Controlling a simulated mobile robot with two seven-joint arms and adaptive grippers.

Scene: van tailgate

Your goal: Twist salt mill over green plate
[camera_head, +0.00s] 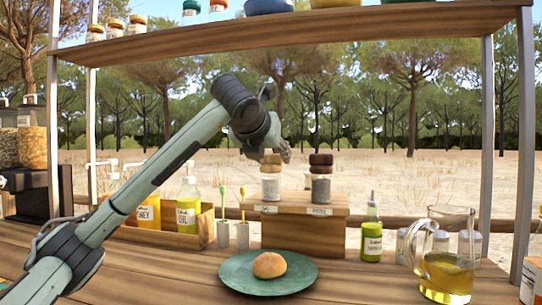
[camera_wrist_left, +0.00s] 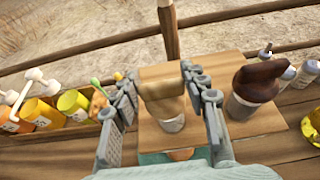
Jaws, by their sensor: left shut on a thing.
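The salt mill (camera_head: 271,184), with a pale wood top and a light body, stands upright on the small wooden riser (camera_head: 290,237). My left gripper (camera_head: 270,157) reaches down to its top from above. My right gripper is not in view.
A dark-topped pepper mill (camera_head: 321,186) stands close to the right of the salt mill. A green bottle (camera_head: 371,235) and a glass jug (camera_head: 446,262) stand further right. A wooden crate of bottles (camera_head: 198,222) is at left. A shelf (camera_head: 300,36) spans above.

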